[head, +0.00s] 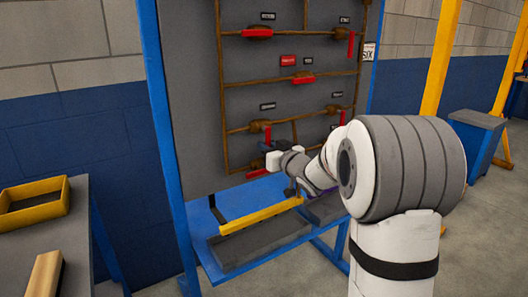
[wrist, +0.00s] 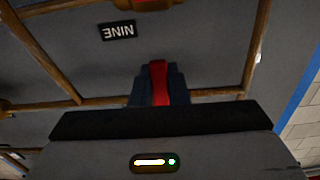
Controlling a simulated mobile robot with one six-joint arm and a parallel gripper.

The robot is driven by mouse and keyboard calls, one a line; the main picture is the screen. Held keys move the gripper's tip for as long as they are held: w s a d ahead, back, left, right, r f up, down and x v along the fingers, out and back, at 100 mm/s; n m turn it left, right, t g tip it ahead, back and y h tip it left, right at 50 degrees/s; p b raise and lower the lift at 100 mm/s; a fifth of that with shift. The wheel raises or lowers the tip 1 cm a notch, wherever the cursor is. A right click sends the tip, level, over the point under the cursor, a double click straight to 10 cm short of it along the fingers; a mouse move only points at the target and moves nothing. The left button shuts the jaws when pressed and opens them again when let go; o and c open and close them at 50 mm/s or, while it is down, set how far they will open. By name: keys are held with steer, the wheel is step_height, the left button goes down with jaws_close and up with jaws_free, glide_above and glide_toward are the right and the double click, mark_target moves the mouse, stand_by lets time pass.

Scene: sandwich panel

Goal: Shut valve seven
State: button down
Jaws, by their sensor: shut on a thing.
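My gripper (head: 270,160) is at the lower left of the pipe panel in the head view. In the wrist view its dark fingers (wrist: 158,88) are closed around a red valve handle (wrist: 158,78), which points along the fingers. A black label reading NINE (wrist: 118,31) shows upside down beyond the fingers. Part of another red handle on a brass body (wrist: 145,3) is at the top edge of that view. I cannot read a seven label in either view, so the number of the held valve is unclear. The contact is hidden in the head view.
The grey panel (head: 235,97) carries brown pipes with several other red handles, such as one at upper left (head: 257,33) and one mid-panel (head: 303,80). A yellow bar (head: 262,215) lies on the ledge below. A bench with a yellow tray (head: 35,222) stands left.

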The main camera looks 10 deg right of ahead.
steer(key=shift+d, duration=0.1)
stand_by(0.5)
steer(key=c, duration=1.4)
jaws_free()
steer(key=v, duration=0.8)
steer(key=shift+p, duration=0.35)
steer(key=shift+r, duration=0.1)
